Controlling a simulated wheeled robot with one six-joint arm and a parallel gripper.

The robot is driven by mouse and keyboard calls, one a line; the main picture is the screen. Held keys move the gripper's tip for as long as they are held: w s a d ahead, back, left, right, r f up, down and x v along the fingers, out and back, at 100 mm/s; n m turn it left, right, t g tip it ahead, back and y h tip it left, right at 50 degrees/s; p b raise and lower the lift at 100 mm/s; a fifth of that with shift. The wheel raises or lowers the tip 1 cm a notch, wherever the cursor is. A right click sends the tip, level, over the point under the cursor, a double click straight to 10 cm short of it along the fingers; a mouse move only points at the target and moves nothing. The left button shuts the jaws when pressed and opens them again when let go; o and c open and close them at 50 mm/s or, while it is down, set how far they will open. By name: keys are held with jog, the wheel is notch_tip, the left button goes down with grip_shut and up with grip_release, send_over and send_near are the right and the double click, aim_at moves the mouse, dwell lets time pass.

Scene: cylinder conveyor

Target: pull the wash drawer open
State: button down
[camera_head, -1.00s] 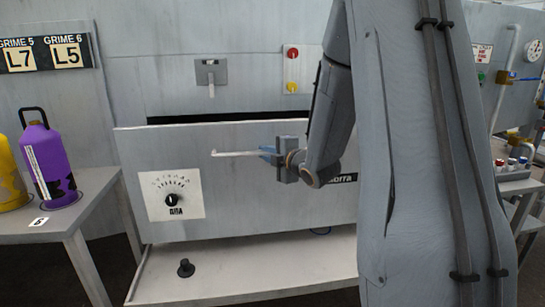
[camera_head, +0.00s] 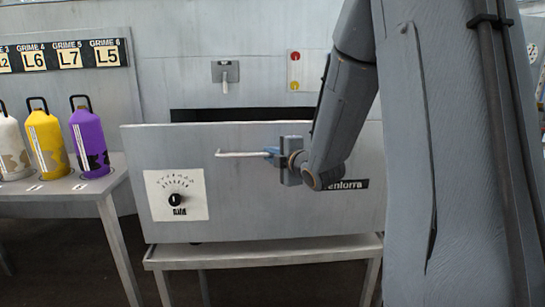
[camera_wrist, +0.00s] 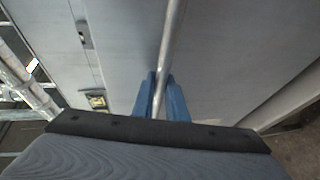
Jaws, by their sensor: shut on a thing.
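The wash drawer (camera_head: 280,205) is a wide grey metal front with a dial plate at its left. A dark opening (camera_head: 240,114) shows behind its top edge, so it stands partly pulled out. Its handle is a pale horizontal bar (camera_head: 240,154). My gripper (camera_head: 272,154) has its blue fingers shut on the right part of this bar. In the wrist view the bar (camera_wrist: 171,45) runs between the blue fingertips (camera_wrist: 160,95). The bar's right end is hidden behind my gripper and arm.
A table (camera_head: 110,190) at the left holds a purple bottle (camera_head: 88,140), a yellow bottle (camera_head: 46,140) and a white bottle (camera_head: 12,148). A grey stand (camera_head: 270,255) is under the drawer. A lever (camera_head: 225,80) and buttons (camera_head: 295,70) are on the wall behind.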

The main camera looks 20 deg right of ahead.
dwell(0.3)
jog(key=c, duration=1.8)
grip_release()
jog(key=shift+o, duration=0.2)
jog(key=a+v, duration=0.1)
jog(key=v, duration=0.6)
jog(key=shift+s+d, duration=0.45)
